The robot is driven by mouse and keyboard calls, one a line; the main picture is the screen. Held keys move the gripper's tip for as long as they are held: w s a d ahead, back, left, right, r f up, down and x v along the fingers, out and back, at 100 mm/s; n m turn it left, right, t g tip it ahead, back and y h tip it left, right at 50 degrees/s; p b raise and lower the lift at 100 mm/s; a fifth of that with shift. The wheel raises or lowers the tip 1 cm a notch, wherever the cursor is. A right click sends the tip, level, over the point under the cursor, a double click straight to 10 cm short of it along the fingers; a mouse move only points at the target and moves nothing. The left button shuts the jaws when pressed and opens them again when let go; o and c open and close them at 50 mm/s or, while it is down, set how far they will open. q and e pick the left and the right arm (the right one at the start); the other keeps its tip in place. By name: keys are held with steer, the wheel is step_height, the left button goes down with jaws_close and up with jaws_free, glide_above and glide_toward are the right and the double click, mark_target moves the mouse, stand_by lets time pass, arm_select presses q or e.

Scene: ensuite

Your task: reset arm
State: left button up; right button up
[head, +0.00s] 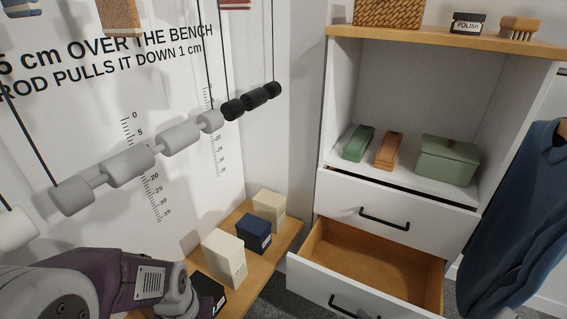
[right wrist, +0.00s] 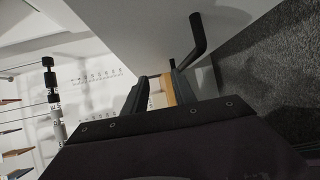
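My left arm (head: 120,280) comes in at the lower left of the head view, in front of the bench. Its gripper is not in view. My right gripper (right wrist: 157,92) shows in the right wrist view, with two dark fingers apart and no object held between them. The wooden bench and a pale block show beyond the gap. A white drawer front with a black bar handle (right wrist: 191,42) is close by, above and right of the fingers. I cannot tell whether they touch it.
The lower drawer (head: 365,262) is pulled out and empty; the upper drawer (head: 390,205) is slightly out. Several blocks stand on the bench (head: 282,240). Hanging grey weights (head: 127,166) are above my left arm. Blue clothing (head: 520,205) hangs at right. Grey carpet (right wrist: 275,85) lies at right.

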steer(key=w+a+r+n+g+y, duration=0.3)
steer(key=a+r+n+g+y, duration=0.3)
steer(key=a+r+n+g, duration=0.5)
steer(key=s+a+r+n+g+h, duration=0.55)
steer(key=s+a+r+n, duration=0.35)
steer(key=n, duration=0.8)
steer(key=s+d+f+n+t+h, duration=0.15)
steer(key=d+n+t+h, duration=0.25)
steer(key=d+n+h, duration=1.05)
steer(key=a+r+n+y+p, duration=0.3)
steer(key=r+y+p, duration=0.3)
steer(key=r+p, duration=2.1)
steer(key=shift+r+n+p, duration=0.15)
steer(key=shift+n+p, duration=0.45)
steer(key=shift+n, duration=0.25)
